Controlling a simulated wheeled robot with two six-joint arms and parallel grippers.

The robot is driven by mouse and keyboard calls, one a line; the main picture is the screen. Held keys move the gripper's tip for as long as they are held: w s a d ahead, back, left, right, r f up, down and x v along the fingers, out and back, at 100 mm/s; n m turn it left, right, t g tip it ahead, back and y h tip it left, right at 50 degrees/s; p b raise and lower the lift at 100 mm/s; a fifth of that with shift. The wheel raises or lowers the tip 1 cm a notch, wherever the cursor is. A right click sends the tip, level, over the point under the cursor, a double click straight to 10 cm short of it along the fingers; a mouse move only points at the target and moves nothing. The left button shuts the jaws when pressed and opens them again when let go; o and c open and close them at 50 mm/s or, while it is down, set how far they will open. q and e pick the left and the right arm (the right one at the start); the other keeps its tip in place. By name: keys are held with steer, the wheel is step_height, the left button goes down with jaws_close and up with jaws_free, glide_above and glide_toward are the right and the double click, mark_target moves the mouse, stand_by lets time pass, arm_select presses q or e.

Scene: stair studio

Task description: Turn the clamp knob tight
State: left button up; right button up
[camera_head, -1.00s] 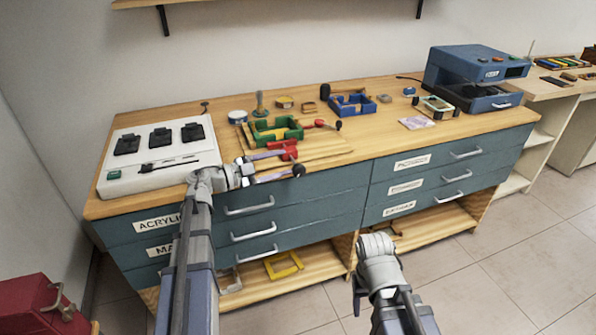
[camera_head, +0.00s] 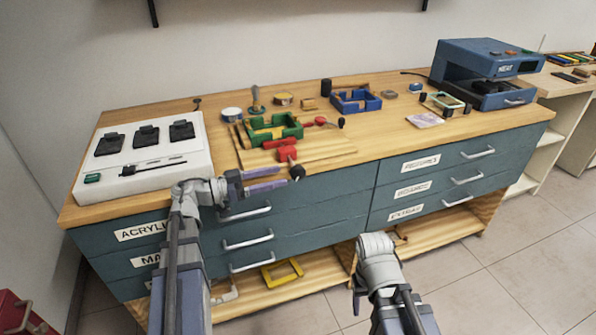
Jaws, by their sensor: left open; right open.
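A red clamp (camera_head: 287,153) sits at the front edge of the bench, by the wooden board. Its black knob (camera_head: 297,172) hangs just below it, in front of the drawer face. My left gripper (camera_head: 285,176) is open, with its purple fingers pointing right. Its fingertips are just left of the knob, one a little higher and one a little lower; I cannot tell whether they touch it.
A green tray (camera_head: 262,136) and a red-handled tool with a black end (camera_head: 322,121) lie by the clamp on the wooden board (camera_head: 330,150). A white panel (camera_head: 195,152) stands left, a blue tray (camera_head: 350,108) behind. Drawer handles (camera_head: 248,240) protrude below my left gripper.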

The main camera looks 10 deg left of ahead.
mark_target(291, 174)
arm_select(q)
steer(key=shift+x, duration=3.5)
steer(key=shift+d, duration=0.1)
jaws_close()
